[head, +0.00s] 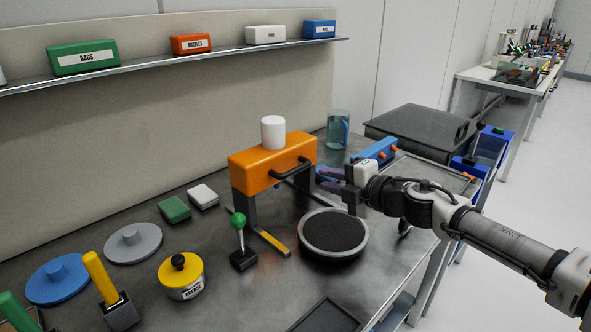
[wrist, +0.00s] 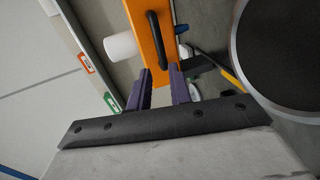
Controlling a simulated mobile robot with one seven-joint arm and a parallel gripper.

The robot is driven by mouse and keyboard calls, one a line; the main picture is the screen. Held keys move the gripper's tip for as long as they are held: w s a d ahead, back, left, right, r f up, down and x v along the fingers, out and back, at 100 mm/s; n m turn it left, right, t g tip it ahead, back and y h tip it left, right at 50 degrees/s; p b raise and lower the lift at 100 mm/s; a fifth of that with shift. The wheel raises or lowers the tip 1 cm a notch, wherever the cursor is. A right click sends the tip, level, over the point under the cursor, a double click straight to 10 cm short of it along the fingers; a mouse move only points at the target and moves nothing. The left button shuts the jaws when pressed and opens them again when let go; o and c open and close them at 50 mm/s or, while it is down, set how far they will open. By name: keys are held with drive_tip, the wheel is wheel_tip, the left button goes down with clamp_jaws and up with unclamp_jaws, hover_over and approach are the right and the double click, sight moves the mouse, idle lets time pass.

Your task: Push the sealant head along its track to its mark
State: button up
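The sealant head looks to be the orange block (head: 262,172) with a black bar handle (head: 291,167) on its front and a white cylinder (head: 272,132) on top. It stands raised on dark legs above the bench. In the wrist view the orange block (wrist: 143,38) and handle (wrist: 153,40) lie just beyond my fingertips. My gripper (head: 328,180) is right of the handle, with its purple fingers apart and empty. The wrist view shows the gap between the fingertips (wrist: 161,72) in line with the handle's near end; contact is not visible.
A round black turntable (head: 333,232) sits close below my gripper. A green-knobbed lever (head: 240,240) and a yellow-lidded tin (head: 181,275) stand in front left.

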sight(297, 172)
drive_tip(key=p+x, duration=0.2)
drive_tip(key=x, duration=0.9)
drive_tip(key=shift+w+a, duration=0.15)
clamp_jaws()
